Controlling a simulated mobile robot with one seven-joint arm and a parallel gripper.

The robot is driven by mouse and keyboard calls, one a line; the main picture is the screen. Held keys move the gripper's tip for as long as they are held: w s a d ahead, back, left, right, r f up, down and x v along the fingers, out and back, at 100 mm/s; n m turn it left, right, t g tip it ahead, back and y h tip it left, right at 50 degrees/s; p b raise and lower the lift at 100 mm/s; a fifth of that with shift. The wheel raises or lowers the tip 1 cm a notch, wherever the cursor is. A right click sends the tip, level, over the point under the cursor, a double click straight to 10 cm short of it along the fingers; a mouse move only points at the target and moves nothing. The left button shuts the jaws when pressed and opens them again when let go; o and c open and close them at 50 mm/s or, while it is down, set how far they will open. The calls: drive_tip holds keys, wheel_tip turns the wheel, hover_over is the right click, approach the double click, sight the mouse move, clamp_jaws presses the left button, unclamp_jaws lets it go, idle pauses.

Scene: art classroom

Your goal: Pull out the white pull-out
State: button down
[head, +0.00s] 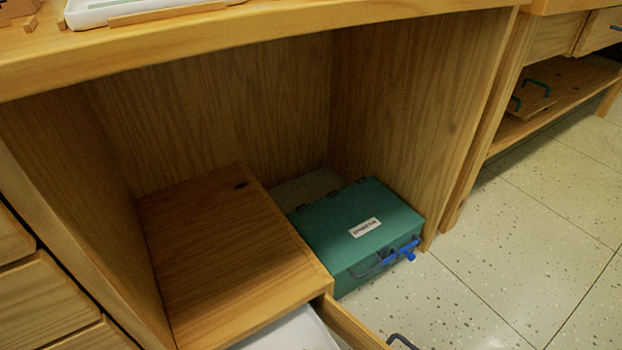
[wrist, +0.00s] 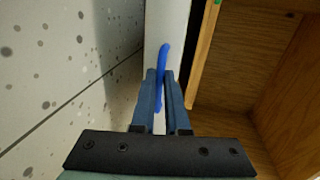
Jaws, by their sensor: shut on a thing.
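In the wrist view my gripper (wrist: 160,75) is shut on a blue handle (wrist: 164,50), which stands up between the two fingers. A pale white panel (wrist: 153,30) lies directly behind the handle; it seems to be the white pull-out's front. In the head view a white surface (head: 290,333), likely the pull-out's top, shows at the bottom edge below the wooden box's top board (head: 225,250). The rest of it is cut off by the frame. My gripper is not seen in the head view.
A green box (head: 340,240) with a label and a blue part stands right of the wooden box, under the desk (head: 300,45). A wooden panel (head: 350,322) with a dark handle juts out at the bottom. Speckled floor (head: 500,270) lies clear at right.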

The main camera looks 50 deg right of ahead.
drive_tip(key=c, duration=0.9)
unclamp_jaws()
drive_tip(key=p+v, duration=0.3)
drive_tip(key=v, duration=1)
